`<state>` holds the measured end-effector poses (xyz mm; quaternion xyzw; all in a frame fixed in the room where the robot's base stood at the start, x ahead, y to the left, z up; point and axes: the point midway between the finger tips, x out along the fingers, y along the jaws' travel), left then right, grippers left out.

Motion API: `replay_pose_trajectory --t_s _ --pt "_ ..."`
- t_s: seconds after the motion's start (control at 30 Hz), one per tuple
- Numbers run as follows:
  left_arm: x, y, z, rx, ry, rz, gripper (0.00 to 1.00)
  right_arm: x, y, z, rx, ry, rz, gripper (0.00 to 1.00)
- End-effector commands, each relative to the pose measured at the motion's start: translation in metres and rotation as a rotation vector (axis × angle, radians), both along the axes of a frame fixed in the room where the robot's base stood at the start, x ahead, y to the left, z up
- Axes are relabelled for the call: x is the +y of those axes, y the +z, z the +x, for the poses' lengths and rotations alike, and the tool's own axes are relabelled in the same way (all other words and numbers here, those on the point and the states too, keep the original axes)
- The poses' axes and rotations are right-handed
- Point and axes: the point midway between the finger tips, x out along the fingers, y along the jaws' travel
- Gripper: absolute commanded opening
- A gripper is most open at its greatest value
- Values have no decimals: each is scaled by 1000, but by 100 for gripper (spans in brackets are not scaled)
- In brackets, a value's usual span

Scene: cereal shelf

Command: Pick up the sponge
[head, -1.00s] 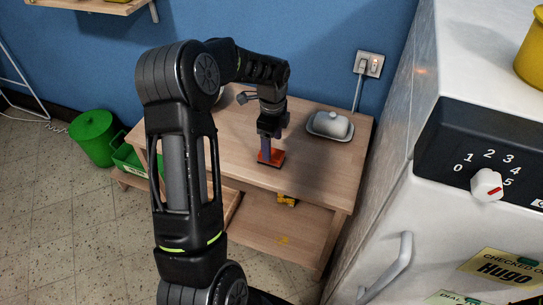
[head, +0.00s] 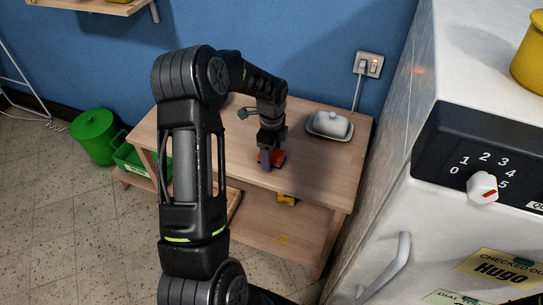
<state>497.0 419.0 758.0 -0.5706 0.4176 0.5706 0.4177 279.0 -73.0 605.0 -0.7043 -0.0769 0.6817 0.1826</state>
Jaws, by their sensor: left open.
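The gripper is open. I cannot tell whether its fingers touch the sponge. My right gripper is not in view.
A covered white butter dish (head: 328,124) stands right of the sponge. A green bin (head: 93,137) and green crate (head: 128,156) are at the left. A yellow object (head: 287,199) sits below the table top. A white fridge (head: 440,60) bounds the right.

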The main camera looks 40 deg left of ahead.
Motion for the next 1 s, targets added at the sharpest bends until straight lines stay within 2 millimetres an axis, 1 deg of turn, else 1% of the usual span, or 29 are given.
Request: replay_pose_trajectory --t_s 0.3,0.33,1.0 --pt "0 0 0 0 0 0 73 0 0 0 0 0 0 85" --pt "0 0 0 0 0 0 71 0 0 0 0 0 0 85" --pt "0 1 0 0 0 0 16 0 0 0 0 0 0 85"
